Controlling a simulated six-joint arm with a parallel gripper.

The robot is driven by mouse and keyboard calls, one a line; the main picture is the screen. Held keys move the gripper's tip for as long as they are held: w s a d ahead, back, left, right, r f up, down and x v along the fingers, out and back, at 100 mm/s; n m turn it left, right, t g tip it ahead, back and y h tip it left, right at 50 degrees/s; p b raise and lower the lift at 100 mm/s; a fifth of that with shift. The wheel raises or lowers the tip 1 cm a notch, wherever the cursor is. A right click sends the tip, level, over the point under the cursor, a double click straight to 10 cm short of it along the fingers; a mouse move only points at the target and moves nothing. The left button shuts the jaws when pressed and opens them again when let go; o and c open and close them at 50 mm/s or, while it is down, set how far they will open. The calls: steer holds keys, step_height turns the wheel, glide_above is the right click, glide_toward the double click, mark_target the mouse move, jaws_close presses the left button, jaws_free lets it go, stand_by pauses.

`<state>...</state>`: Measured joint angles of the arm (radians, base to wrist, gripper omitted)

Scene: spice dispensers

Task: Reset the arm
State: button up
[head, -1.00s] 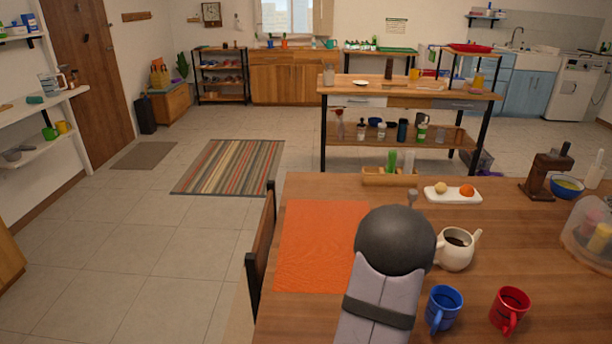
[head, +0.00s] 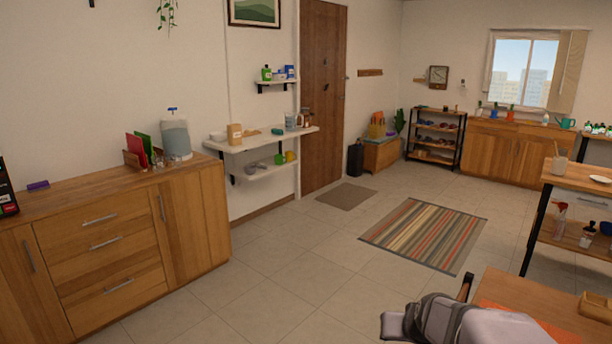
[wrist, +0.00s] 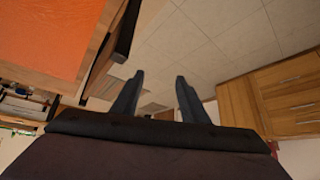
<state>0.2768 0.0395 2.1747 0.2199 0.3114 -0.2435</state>
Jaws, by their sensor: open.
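My gripper (wrist: 160,92) shows in the wrist view with its two dark fingers apart and nothing between them. Beyond the fingers are pale floor tiles. In the head view only a grey part of my arm shows at the bottom right, and the fingertips cannot be made out there. The wooden dining table (head: 560,318) is at the bottom right of the head view, with part of an orange mat (head: 520,322) on it. The table edge and the orange mat (wrist: 50,35) also show at the upper left of the wrist view.
A wooden cabinet (head: 110,250) stands on the left, with a water dispenser (head: 175,138) on it. Wall shelves (head: 262,143), a brown door (head: 322,100) and a shoe rack (head: 436,135) are further back. The tiled floor around the striped rug (head: 424,235) is clear.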

steer(key=s+a+f+n+g+y+b, duration=0.1)
steer(key=s+a+f+n+g+y, duration=0.15)
steer(key=s+a, duration=0.6)
steer(key=s+a+f+n+g+y+b, duration=0.1)
steer(key=s+a+f+g, duration=0.25)
steer(key=s+a, duration=0.5)
steer(key=s+d+f+g+h+b, duration=0.15)
steer(key=s+d+f+b, duration=0.35)
steer(key=f, duration=0.5)
step_height(320, 180, up, 21)
steer(key=d+p, duration=0.1)
steer(key=p, duration=2)
steer(key=shift+s+f+m+h+p, duration=0.15)
steer(key=shift+s+m+h+p, duration=0.05)
steer(key=shift+m+h+p, duration=0.25)
